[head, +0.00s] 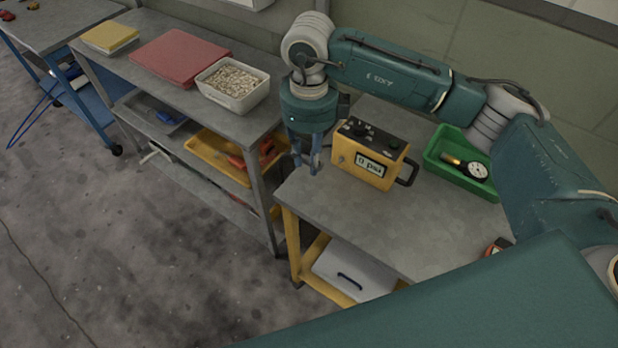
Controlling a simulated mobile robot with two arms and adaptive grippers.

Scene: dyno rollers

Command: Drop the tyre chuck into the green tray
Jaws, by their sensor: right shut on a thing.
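The green tray (434,160) sits on the right part of the grey workbench (390,213). In it lie a round white-faced gauge (477,170) and a small black and brass piece (453,160). My right gripper (307,168) points down at the bench's left edge, left of the yellow psi box and well apart from the tray. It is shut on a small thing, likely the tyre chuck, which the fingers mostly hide. I see no tyre chuck clearly elsewhere. My left gripper is not in view.
The yellow psi box (368,155) stands between my right gripper and the tray. The bench's front middle is clear.

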